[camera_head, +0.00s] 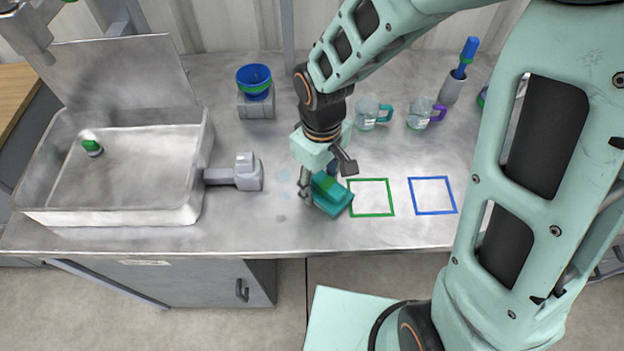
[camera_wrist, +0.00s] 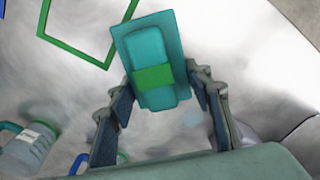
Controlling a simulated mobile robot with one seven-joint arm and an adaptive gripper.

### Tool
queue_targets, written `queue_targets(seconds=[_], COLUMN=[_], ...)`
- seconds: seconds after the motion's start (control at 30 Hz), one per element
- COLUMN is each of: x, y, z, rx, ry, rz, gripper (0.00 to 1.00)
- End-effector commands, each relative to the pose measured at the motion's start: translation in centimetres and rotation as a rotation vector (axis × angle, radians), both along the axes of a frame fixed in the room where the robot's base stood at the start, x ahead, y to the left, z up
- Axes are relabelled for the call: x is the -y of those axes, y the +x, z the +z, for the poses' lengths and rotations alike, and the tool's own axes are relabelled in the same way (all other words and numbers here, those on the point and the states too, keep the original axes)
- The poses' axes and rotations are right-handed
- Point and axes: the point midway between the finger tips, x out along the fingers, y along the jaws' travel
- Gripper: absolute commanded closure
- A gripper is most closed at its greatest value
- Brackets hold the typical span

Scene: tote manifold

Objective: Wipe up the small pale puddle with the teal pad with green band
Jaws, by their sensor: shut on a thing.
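The teal pad with green band (camera_head: 333,198) is between the fingers of my gripper (camera_head: 321,190), over the counter just left of the green square outline. In the wrist view the pad (camera_wrist: 145,50) shows its teal block, green band and wider base, with a finger on each side, and my gripper (camera_wrist: 160,88) is shut on it. I cannot tell whether the pad touches the counter. A faint pale bluish patch (camera_head: 284,176), likely the puddle, lies on the counter left of my gripper. It is faint in the wrist view (camera_wrist: 190,118).
A metal sink (camera_head: 125,215) with a green-and-white item (camera_head: 92,147) is at left. A grey tap-like fitting (camera_head: 246,172) stands beside it. Blue and green bowls (camera_head: 254,80) and two glass mugs (camera_head: 371,113) stand behind. A green outline (camera_head: 371,180) and blue outline (camera_head: 432,179) are empty.

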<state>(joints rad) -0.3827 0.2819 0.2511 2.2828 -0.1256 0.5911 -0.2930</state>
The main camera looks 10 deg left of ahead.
Motion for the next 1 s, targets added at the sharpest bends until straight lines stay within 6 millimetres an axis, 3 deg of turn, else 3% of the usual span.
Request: queue_targets(seconds=[0.27,0.8,1.0], x=[-0.1,-0.1,-0.1], y=[0.0,0.1,0.1], z=[0.4,5.7,6.2], rx=[0.002,0.002,0.002], ry=[0.001,0.002,0.001], rz=[0.0,-0.002,-0.001], gripper=[0.93,0.93,0.93])
